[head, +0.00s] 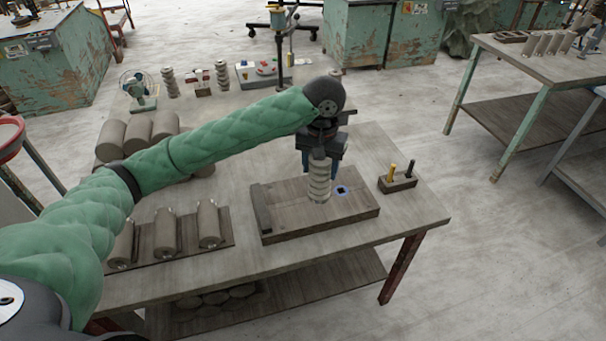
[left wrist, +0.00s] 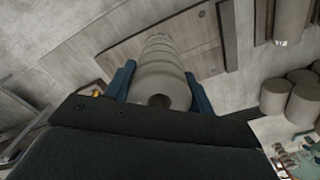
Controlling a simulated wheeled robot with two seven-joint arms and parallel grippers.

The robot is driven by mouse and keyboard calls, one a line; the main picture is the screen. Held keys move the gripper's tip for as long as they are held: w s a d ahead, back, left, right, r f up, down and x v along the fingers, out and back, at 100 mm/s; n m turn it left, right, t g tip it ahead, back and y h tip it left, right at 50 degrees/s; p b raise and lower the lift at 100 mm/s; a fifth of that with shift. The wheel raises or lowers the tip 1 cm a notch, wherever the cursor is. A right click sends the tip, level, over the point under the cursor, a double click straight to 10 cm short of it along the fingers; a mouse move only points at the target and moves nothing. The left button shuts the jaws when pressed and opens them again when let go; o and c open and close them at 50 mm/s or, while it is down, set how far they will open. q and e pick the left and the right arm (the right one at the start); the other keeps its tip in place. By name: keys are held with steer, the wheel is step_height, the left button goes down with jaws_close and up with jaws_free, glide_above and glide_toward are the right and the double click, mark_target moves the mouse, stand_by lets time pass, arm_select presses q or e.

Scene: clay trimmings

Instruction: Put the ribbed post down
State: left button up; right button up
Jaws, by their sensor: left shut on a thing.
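The ribbed post (head: 319,178) is a grey clay cylinder with rings along its length. In the head view it hangs upright from my left gripper (head: 319,160), over the wooden board (head: 345,214) with a dark square hole (head: 342,190) ringed in blue. The post's lower end is just left of the hole; I cannot tell whether it touches the board. In the left wrist view the post (left wrist: 162,70) sits between the blue fingers of my left gripper (left wrist: 160,88), which is shut on it. My right gripper is not in view.
Three plain cylinders (head: 165,232) lie on a rack at the table's front left. More large cylinders (head: 138,135) are stacked behind my arm. A small block with yellow and black pegs (head: 397,180) stands right of the board. Other ribbed posts (head: 170,82) stand at the back.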

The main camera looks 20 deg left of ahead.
arm_select(q)
steer(key=w+a+f+p, duration=0.3)
steer(key=w+a+f, duration=0.2)
steer(key=f, duration=0.3)
steer(key=shift+a+f, duration=0.35)
steer(key=shift+a, duration=0.15)
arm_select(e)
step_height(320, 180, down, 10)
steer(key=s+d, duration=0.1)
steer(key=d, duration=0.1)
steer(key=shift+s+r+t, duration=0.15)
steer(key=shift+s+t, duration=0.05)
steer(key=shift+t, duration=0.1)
arm_select(q)
steer(key=shift+p, duration=0.35)
steer(key=o, duration=1.4)
steer(key=shift+f, duration=0.1)
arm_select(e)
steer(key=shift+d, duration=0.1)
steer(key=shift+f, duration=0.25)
arm_select(q)
steer(key=shift+r+b, duration=1.95)
steer(key=shift+r, duration=4.15)
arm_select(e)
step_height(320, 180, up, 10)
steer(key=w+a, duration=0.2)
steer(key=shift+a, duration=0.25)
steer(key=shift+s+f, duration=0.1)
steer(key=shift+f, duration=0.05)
